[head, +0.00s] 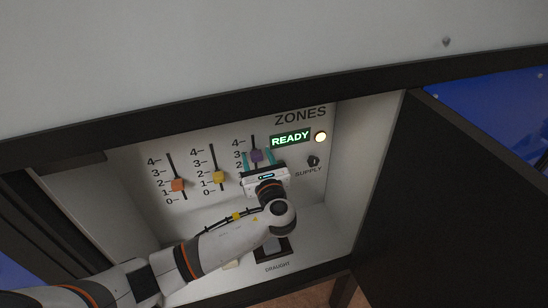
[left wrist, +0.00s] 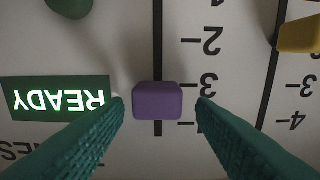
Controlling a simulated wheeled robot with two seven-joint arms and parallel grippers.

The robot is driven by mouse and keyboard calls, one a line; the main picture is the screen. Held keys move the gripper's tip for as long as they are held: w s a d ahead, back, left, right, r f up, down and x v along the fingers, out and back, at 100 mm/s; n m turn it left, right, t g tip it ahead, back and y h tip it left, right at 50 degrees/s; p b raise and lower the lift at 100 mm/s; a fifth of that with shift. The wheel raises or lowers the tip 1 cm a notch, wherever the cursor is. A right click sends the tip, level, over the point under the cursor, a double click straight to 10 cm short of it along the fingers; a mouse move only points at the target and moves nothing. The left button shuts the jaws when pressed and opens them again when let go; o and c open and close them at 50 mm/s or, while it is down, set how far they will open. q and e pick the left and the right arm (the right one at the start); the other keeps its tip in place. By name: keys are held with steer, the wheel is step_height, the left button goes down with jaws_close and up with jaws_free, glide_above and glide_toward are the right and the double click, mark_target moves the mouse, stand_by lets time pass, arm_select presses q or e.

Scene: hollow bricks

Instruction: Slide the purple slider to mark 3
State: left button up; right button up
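The purple slider (head: 257,156) is on the rightmost of three vertical slots on the white panel. My left gripper (head: 258,158) reaches up to it from below. In the left wrist view, which is upside down, the purple slider (left wrist: 158,101) lies between the two teal fingertips (left wrist: 160,102). A small gap shows on each side, so the gripper is open around it. There the slider's middle appears slightly past the 3 tick, toward the 4 tick. The 4 is partly hidden by a finger. My right gripper is not in view.
A yellow slider (head: 219,177) and an orange slider (head: 177,185) stand on the slots to the left. A lit READY display (head: 291,138), a round lamp (head: 320,137) and a SUPPLY knob (head: 313,161) are to the right. Cabinet walls and an open dark door (head: 455,190) border the space.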

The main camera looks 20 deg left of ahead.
arm_select(q)
steer(key=shift+d+f, duration=0.1)
steer(key=shift+d, duration=0.05)
steer(key=shift+s+d, duration=0.2)
steer(key=b+v, duration=0.3)
steer(key=v, duration=0.8)
steer(key=shift+s+r, duration=0.3)
steer(key=shift+r, duration=0.05)
steer(key=shift+d+f, duration=0.1)
